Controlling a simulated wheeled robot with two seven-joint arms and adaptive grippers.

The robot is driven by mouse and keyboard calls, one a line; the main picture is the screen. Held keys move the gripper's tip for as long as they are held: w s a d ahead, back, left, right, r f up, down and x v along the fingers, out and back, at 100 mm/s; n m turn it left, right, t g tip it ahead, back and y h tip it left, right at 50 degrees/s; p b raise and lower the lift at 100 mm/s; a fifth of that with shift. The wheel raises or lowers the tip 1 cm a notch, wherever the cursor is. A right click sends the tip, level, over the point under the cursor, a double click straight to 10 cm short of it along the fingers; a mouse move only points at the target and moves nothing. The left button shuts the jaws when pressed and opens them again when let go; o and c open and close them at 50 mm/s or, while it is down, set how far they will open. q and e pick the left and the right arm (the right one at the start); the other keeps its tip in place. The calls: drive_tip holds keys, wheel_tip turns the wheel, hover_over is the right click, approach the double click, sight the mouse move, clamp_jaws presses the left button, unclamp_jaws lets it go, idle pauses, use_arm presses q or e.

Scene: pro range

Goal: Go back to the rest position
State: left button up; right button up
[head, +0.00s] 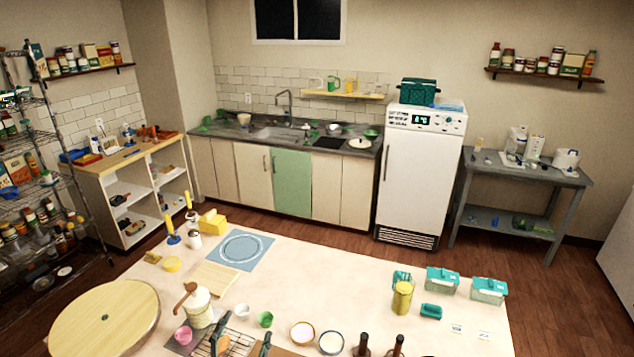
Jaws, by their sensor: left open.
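My left gripper (244,331) shows at the bottom edge, left of centre. Its two dark fingers are apart and point away from me over the near part of the table (330,275). A wire rack (228,343) with a brown piece lies beside and partly behind the fingers. I see nothing held between them. The rest of the left arm is cut off by the frame. My right gripper is not in view.
Near the left gripper stand a cream grinder (198,306), a pink cup (183,336), a green cup (265,320) and two bowls (302,334). Two dark brown bottle-like things (363,345) stand at the front edge. A round board (105,318) lies left. The table's middle is clear.

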use_arm(q)
drive_tip(key=s+a+f+n+g+y, duration=0.3)
drive_tip(key=s+a+f+g, duration=0.15)
drive_tip(key=a+f, duration=0.35)
drive_tip(key=s+a+f+n+g+y, duration=0.25)
drive_tip(key=s+a+f, duration=0.3)
drive_tip(key=f, duration=0.55)
drive_tip(key=s+a+f+n+g, duration=0.15)
drive_tip(key=s+f+g, duration=0.35)
drive_tip(key=s, duration=0.5)
drive_tip(key=s+a+f+n+g, duration=0.1)
drive_tip(key=s+a+f+g, duration=0.15)
drive_tip(key=s+f, duration=0.6)
wheel_tip(320, 180, down, 31)
drive_tip(key=s+d+g+h+b, duration=0.1)
drive_tip(key=s+h+b, duration=0.1)
drive_tip(key=s+b, duration=0.15)
drive_tip(key=s+f+g+b, duration=0.1)
drive_tip(key=s+f+b, duration=0.1)
drive_tip(key=s+f, duration=0.7)
drive_tip(key=s+f+m+b, duration=0.1)
drive_tip(key=s+f+b, duration=0.1)
drive_tip(key=s+f, duration=0.7)
wheel_tip(320, 180, down, 5)
drive_tip(key=shift+d+r+g, duration=0.15)
drive_tip(key=shift+g, duration=0.2)
drive_tip(key=shift+s, duration=0.1)
